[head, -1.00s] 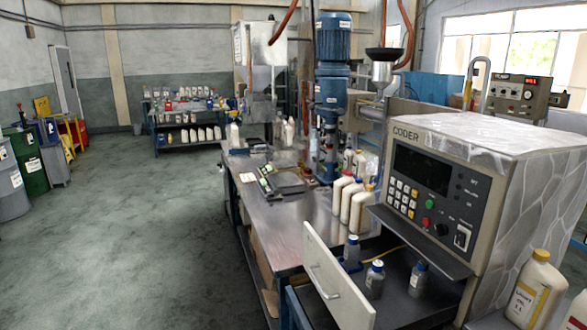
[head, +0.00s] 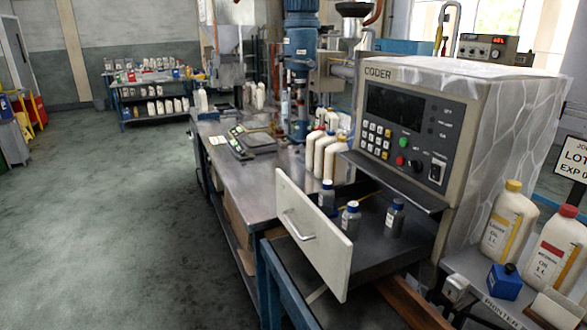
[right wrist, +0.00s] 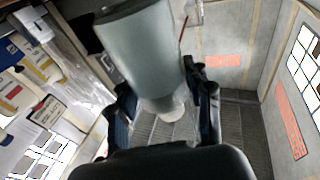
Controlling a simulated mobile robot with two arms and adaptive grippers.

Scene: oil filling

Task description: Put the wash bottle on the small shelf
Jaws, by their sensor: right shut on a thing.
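My right gripper (right wrist: 163,105) shows in the right wrist view, with dark fingers on either side of a pale translucent grey-green bottle (right wrist: 145,55). It is shut on this bottle, which looks like the wash bottle. The bottle's wide body is towards the top of the picture and a narrower whitish end lies between the fingers. Neither gripper shows in the head view. I cannot tell for sure which surface is the small shelf.
The coder box (head: 405,145) stands on the workbench (head: 235,185), with an open drawer (head: 315,237) in front holding small grey bottles. Oil bottles (head: 510,222) and a blue item (head: 504,282) stand at the right. The floor on the left (head: 110,230) is clear.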

